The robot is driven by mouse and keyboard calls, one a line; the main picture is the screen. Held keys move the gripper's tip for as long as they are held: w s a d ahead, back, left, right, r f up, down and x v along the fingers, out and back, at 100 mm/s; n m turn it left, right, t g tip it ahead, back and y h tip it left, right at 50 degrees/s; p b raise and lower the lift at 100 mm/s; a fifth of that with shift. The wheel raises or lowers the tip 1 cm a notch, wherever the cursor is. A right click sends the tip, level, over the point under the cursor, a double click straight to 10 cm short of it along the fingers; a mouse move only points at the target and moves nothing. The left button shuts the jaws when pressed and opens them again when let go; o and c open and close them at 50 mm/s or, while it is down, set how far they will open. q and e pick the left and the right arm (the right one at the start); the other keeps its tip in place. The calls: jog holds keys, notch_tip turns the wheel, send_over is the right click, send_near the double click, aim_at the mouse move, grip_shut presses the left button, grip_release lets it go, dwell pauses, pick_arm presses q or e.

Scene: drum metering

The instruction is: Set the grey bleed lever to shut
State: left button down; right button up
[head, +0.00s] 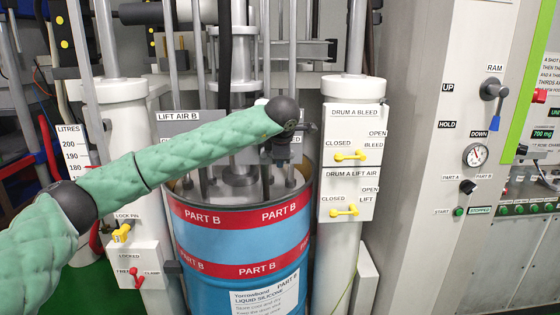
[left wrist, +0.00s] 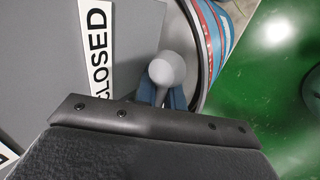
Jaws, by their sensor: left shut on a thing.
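The grey ball knob of a lever (left wrist: 166,70) shows in the left wrist view beside a grey panel (left wrist: 140,25) with a CLOSED label (left wrist: 97,40). My left gripper (left wrist: 162,95) is shut on this lever, with its blue-grey fingers just below the ball. In the head view my left arm reaches across to the front of the Part B drum, and its wrist hides the lever and most of the gripper. The lever's exact angle cannot be told. My right gripper is not in view.
The blue Part B drum (head: 215,240) stands below my left arm. White Drum A panels (head: 352,130) with yellow levers are to its right. A LIFT AIR B panel (head: 178,116) is behind my arm. A cabinet with a RAM lever (head: 494,90) stands at the right.

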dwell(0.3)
pick_arm(q)
jog(key=c, duration=1.5)
grip_release()
jog(key=shift+d+f, duration=0.1)
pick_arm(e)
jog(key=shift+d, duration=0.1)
pick_arm(q)
jog(key=b+v, duration=0.2)
jog(key=v, duration=0.5)
jog(key=shift+r, duration=0.35)
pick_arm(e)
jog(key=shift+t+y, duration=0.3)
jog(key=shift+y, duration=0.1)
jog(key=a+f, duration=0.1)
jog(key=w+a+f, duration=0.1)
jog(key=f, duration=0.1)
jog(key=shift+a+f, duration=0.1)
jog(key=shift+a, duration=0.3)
pick_arm(q)
jog(key=shift+s, duration=0.15)
